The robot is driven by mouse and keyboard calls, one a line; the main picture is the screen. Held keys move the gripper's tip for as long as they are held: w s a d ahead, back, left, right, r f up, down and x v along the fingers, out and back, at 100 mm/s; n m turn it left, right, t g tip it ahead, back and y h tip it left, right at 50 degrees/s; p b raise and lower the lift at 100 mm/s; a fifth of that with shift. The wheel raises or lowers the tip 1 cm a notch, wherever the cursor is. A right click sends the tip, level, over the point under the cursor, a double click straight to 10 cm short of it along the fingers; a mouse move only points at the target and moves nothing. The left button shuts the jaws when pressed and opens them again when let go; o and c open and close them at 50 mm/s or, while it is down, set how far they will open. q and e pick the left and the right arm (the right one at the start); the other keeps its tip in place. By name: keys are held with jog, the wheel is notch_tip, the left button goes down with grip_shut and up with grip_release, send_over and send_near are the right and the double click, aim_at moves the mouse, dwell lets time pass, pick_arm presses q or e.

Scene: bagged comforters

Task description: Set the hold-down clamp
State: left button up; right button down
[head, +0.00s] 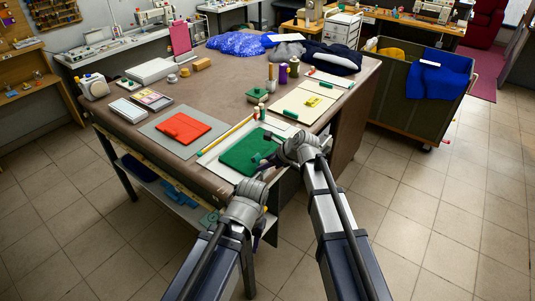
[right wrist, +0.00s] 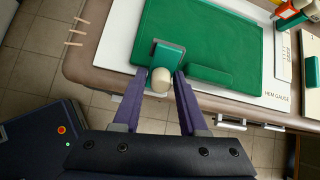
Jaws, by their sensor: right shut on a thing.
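A green cloth (head: 243,153) lies flat on a white hem-gauge board (right wrist: 118,42) at the table's near corner. In the right wrist view, a green clamp (right wrist: 168,54) with a cream ball knob (right wrist: 161,78) sits at the cloth's near edge. My right gripper (right wrist: 160,84) has its purple fingers on either side of the knob and is shut on it. In the head view my right gripper (head: 268,158) is over the board's right part. My left gripper (head: 254,186) is in front of the board's near edge; its fingers are not clear.
A green bar (right wrist: 210,76) lies along the cloth edge beside the clamp. A red folded cloth (head: 184,128) lies on a grey mat to the left. A cream board (head: 302,106) and several thread spools (head: 282,74) stand behind. A fabric bin (head: 398,98) is at the right.

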jog(key=shift+w+a+r+g+h+p, duration=0.15)
jog(key=shift+w+a+g+h+p, duration=0.2)
jog(key=shift+h+p, duration=0.3)
jog(key=shift+w+a+r+g+h+p, duration=0.15)
jog(key=shift+w+g+h+p, duration=0.1)
jog(key=shift+g+h+p, duration=0.3)
jog(key=shift+w+a+f+g+h+p, duration=0.15)
jog(key=shift+a+f+g+h+p, duration=0.1)
jog(key=shift+g+h+p, duration=0.35)
jog(key=shift+w+a+f+g+h, duration=0.2)
jog(key=shift+g+h, duration=0.3)
jog(key=shift+h, duration=0.5)
pick_arm(q)
jog(key=shift+r, duration=2.35)
pick_arm(e)
jog(key=shift+s+a+f+g+h, duration=0.1)
jog(key=shift+f+g+h, duration=0.2)
jog(key=shift+g+h, duration=0.35)
jog(key=shift+h, duration=0.25)
jog(key=c, duration=0.7)
grip_release()
jog(key=shift+o, duration=0.2)
pick_arm(q)
jog(key=shift+r, duration=0.1)
pick_arm(e)
jog(key=shift+r, duration=0.1)
